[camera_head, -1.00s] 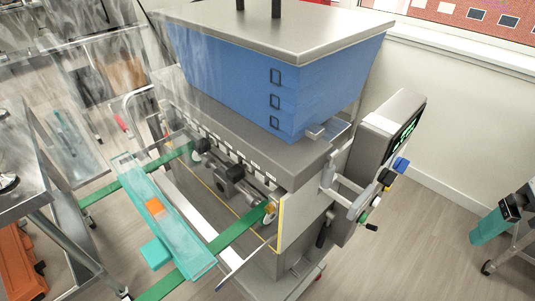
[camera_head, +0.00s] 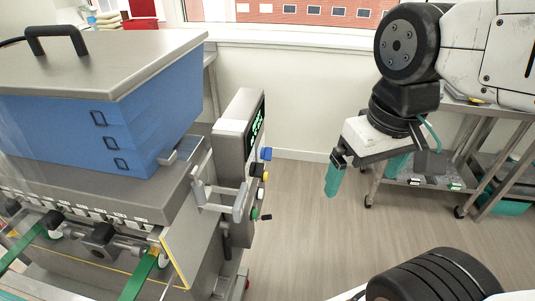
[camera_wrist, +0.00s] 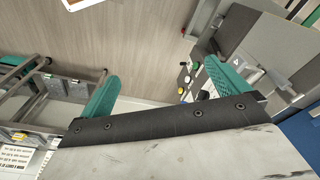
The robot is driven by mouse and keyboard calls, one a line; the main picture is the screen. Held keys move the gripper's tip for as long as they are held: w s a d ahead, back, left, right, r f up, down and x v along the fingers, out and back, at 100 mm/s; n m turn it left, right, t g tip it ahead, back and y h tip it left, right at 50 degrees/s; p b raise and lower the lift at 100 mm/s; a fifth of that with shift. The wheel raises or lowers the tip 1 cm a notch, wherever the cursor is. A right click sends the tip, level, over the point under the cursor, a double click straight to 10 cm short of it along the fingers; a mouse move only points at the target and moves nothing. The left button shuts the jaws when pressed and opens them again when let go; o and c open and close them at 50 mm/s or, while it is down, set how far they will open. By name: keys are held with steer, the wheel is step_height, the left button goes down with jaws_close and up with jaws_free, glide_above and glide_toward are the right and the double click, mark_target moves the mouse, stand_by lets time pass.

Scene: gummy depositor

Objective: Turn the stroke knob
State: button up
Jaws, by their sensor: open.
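The control box (camera_head: 238,125) with a lit green display stands at the right side of the depositor. Its edge carries a blue knob (camera_head: 265,154), a yellow knob (camera_head: 265,176) and a green knob (camera_head: 254,214) with a black handle (camera_head: 266,217) close by. I cannot tell which one is the stroke knob. My gripper (camera_head: 364,180) is open and empty, with teal fingers, in free air to the right of the box.
The depositor's blue hopper (camera_head: 120,130) and a grey bracket handle (camera_head: 238,205) are left of the knobs. A metal cart (camera_head: 480,150) stands behind my arm at the right. Open wooden floor (camera_head: 310,240) lies between the machine and the cart.

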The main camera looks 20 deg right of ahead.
steer(key=shift+d+f, duration=0.1)
steer(key=shift+d, duration=0.05)
steer(key=c, duration=0.8)
steer(key=m+t+y, duration=0.9)
steer(key=m+y, duration=0.1)
steer(key=m, duration=0.9)
glide_toward(267, 154)
steer(key=w, duration=0.1)
steer(key=x, duration=0.7)
steer(key=shift+f, duration=0.45)
steer(key=shift+w, duration=0.15)
steer(key=c, duration=1)
